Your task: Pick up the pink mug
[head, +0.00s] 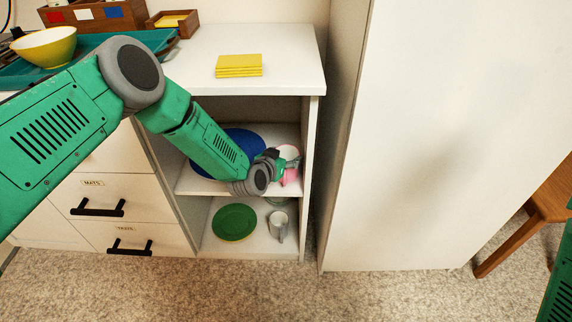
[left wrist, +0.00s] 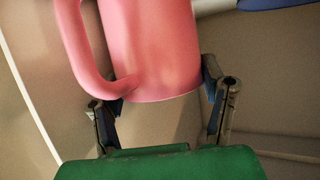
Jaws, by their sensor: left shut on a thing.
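The pink mug (left wrist: 155,50) fills the upper middle of the left wrist view, its handle (left wrist: 88,60) to the left. In the head view the mug (head: 291,176) shows only in part behind my left gripper, at the right end of the upper shelf (head: 212,187). My left gripper (left wrist: 165,90) has a finger on either side of the mug's lower body and is shut on it. In the head view the gripper (head: 283,160) reaches into the cabinet opening. I cannot tell whether the mug touches the shelf. My right gripper is not in view.
A blue plate (head: 243,140) is behind my left arm on the upper shelf. A green plate (head: 234,222) and a grey mug (head: 278,225) stand on the lower shelf. Yellow napkins (head: 239,65) lie on the counter. A tall white panel (head: 440,130) is to the right.

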